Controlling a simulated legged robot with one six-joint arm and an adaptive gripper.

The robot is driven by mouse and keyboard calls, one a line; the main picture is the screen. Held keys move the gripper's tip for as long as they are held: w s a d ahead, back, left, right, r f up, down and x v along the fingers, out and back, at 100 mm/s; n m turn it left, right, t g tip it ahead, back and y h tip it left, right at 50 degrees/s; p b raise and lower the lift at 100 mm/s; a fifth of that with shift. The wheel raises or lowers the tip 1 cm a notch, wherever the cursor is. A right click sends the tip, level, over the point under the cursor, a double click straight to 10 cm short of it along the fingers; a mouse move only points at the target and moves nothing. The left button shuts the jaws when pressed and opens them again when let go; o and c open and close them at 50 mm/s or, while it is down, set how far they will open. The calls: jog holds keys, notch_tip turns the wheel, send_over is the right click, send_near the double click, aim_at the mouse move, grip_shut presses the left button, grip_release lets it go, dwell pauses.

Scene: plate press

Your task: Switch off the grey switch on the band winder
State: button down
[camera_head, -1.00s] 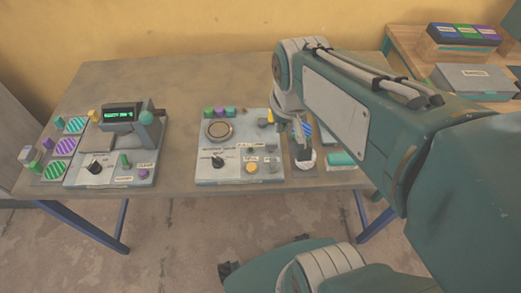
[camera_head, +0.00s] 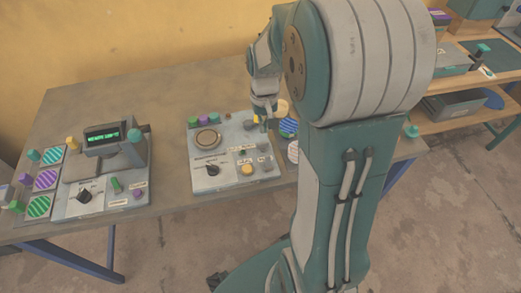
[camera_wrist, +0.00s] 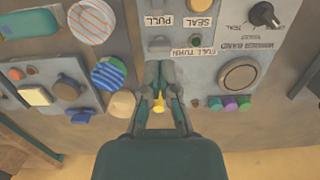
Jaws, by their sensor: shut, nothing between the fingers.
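The band winder (camera_head: 199,181) is the pale panel in the middle of the table. It also shows upside down in the wrist view (camera_wrist: 213,72), with a "WINDER BAND" label. A small grey part (camera_wrist: 159,44), which looks like the grey switch, sits above the "FULL TURN" label. My gripper (camera_wrist: 165,66) is shut and empty, with its tips just below that label, close to the grey part. Whether they touch cannot be told. In the head view my gripper (camera_head: 265,112) is over the panel's right side.
A yellow peg (camera_wrist: 159,104) shows between the fingers' lower parts. A round pad (camera_wrist: 238,75), a black dial (camera_wrist: 264,15) and coloured knobs lie to the right. A striped disc (camera_wrist: 108,73) is close on the left. Another machine (camera_head: 76,205) stands at the table's left.

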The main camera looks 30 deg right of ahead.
send_over(264, 150)
jog(key=s+a, duration=0.2)
jog(key=f, duration=0.5)
jog(key=shift+w+d+f, duration=0.1)
jog(key=shift+d+f, duration=0.1)
jog(key=shift+f, duration=0.15)
jog(key=f, duration=0.4)
jog(key=shift+d+f, duration=0.1)
jog(key=shift+d, duration=0.3)
jog(key=shift+a, duration=0.3)
jog(key=shift+d, duration=0.1)
